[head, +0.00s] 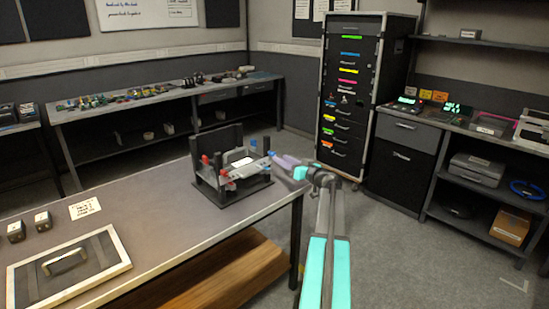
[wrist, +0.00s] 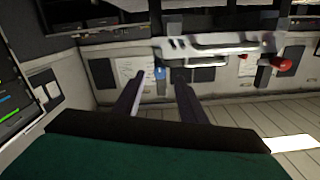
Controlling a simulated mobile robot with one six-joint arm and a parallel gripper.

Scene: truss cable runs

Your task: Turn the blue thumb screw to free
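A black fixture (head: 228,185) with upright plates and a light metal bar stands on the table. The blue thumb screw (head: 271,154) appears at its right side, close to my gripper's fingertips. My gripper (head: 283,159) reaches in from the right with purple fingers. In the wrist view the small blue thumb screw (wrist: 160,73) shows in the gap between the dark fingertips of my gripper (wrist: 160,76). The fingers are apart, with a gap on each side of the screw. I cannot tell how deep the screw sits between them.
Red knobs (head: 222,173) stand on the fixture; one red knob (wrist: 282,63) shows at right in the wrist view. A framed panel with a handle (head: 68,265) and two small dark blocks lie at the table's left.

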